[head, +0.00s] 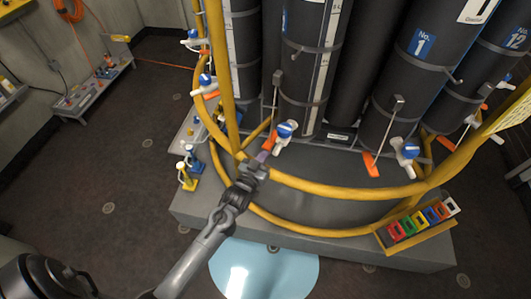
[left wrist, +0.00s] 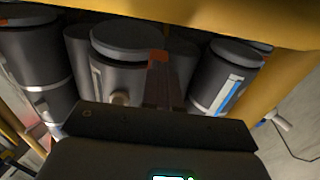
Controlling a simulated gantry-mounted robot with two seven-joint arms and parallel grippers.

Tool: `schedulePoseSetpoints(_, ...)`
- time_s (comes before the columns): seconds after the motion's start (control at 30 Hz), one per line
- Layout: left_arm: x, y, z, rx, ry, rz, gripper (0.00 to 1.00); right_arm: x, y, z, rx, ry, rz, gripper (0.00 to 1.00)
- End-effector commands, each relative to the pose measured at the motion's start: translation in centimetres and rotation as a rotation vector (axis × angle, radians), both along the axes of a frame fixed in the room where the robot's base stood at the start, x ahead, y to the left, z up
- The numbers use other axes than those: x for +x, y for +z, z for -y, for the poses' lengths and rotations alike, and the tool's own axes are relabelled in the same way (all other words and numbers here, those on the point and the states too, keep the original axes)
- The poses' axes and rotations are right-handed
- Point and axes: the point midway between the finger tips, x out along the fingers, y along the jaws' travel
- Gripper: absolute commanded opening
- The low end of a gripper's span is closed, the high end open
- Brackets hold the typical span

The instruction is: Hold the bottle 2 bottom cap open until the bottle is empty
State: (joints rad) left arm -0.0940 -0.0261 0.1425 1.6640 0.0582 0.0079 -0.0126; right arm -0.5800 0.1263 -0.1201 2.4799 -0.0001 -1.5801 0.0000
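A tall dark bottle (head: 303,70) with a pale scale strip and a partly cut-off blue label stands left of the bottle marked No. 1 (head: 400,100). Its number is not readable. An orange lever (head: 270,141) sits at its lower end, beside a blue-and-white valve (head: 286,130). My left gripper (head: 259,165) is at this lever's lower end, by the yellow ring. In the left wrist view, an orange-topped dark bar (left wrist: 160,70) stands in line with the gripper. The fingers are too hidden to tell their grip. The bottom cap's state is hidden. My right gripper is out of view.
The yellow ring frame (head: 335,192) curves around the bottles above a grey base (head: 195,204). A rack of coloured tags (head: 415,229) is at the right front. Blue and yellow fittings (head: 188,168) stand at the left. The floor at the left is mostly clear.

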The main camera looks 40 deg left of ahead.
Motion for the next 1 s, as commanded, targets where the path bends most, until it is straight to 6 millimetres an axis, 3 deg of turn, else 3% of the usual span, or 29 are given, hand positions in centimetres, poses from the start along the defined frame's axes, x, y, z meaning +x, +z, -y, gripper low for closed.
schedulePoseSetpoints(0.03,-0.4,0.7,0.1,0.001,-0.001,0.010,0.00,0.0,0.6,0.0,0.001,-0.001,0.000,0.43)
schedulePoseSetpoints(1.0,-8.0,0.1,1.6,-0.001,0.001,-0.004,0.00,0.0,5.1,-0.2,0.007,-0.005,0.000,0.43)
